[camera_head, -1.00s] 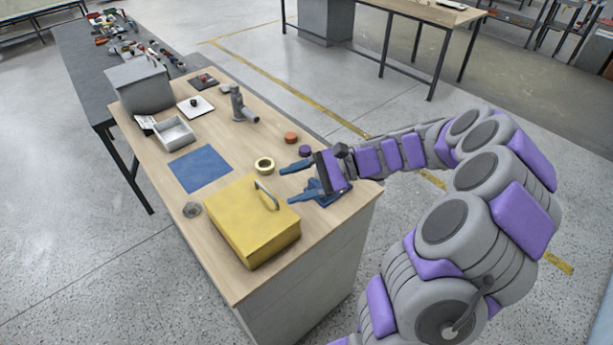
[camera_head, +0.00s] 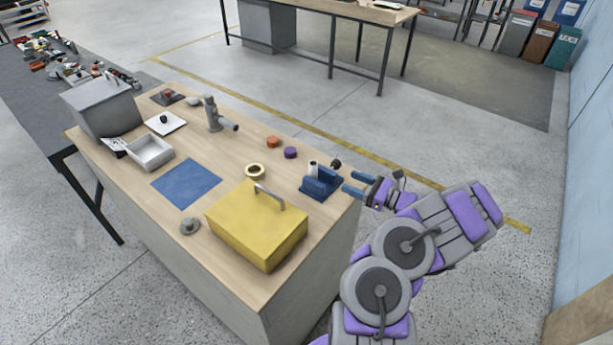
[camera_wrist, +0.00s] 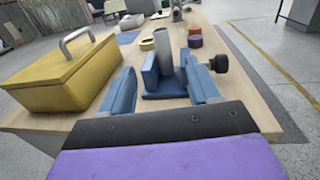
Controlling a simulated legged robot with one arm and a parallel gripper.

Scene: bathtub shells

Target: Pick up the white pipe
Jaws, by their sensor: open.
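The white pipe (camera_head: 313,168) stands in a blue vise-like holder (camera_head: 321,186) near the right end of the wooden bench. In the wrist view the pipe (camera_wrist: 163,50) looks pale grey and upright, between the walls of the blue holder (camera_wrist: 166,88), with a black knob on its right side. My gripper (camera_head: 351,182) is open and empty, just right of the holder at the bench edge. In the wrist view the blue fingers of my gripper (camera_wrist: 162,92) spread to either side of the pipe, which appears farther ahead. The pipe's lower end is hidden by the holder.
A yellow box (camera_head: 257,231) with a grey handle stands left of the holder. A tape roll (camera_head: 255,171), a purple disc (camera_head: 290,153) and an orange disc (camera_head: 273,142) lie behind. A blue mat (camera_head: 186,184) and grey tray (camera_head: 151,153) are farther left.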

